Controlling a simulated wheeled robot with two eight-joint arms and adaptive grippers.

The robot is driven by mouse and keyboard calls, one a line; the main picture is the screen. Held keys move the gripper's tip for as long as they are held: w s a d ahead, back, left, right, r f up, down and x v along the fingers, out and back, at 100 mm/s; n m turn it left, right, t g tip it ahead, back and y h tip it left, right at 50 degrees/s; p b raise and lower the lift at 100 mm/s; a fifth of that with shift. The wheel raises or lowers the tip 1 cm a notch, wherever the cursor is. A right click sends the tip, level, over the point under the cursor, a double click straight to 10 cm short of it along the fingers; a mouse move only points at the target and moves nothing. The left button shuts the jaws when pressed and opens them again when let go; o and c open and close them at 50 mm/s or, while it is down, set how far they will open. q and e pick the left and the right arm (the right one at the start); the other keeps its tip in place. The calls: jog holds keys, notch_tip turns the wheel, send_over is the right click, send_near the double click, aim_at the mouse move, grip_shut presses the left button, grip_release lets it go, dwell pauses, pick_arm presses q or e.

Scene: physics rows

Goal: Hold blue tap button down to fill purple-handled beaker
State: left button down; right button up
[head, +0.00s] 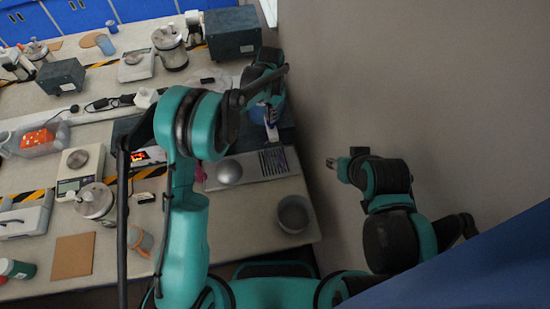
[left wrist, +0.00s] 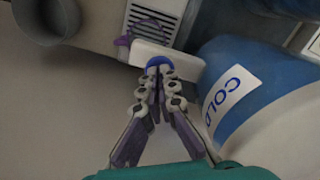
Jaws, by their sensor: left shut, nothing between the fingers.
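In the left wrist view, my left gripper (left wrist: 158,70) is shut with nothing between its fingers. Its tips are at the blue tap button (left wrist: 159,61) and appear to touch it; whether it is pressed in, I cannot tell. The button is on the end of a white tap body (left wrist: 168,55). A purple handle (left wrist: 150,24) shows just behind the tap, over the grille; the beaker itself is mostly hidden. In the head view my left gripper (head: 271,116) is by the blue dispenser, partly hidden by my arm. My right gripper (head: 332,163) is beside the wall, away from the bench.
A blue and white container marked COLD (left wrist: 250,90) stands close on the right in the wrist view. A grey pot (head: 294,213) sits near the bench's front right corner, beside the drip grille (head: 274,162). Scales and jars crowd the left. The wall bounds the right.

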pick_arm(q)
jog(key=shift+f+b, duration=0.55)
jog(key=shift+f, duration=0.2)
dwell(7.2)
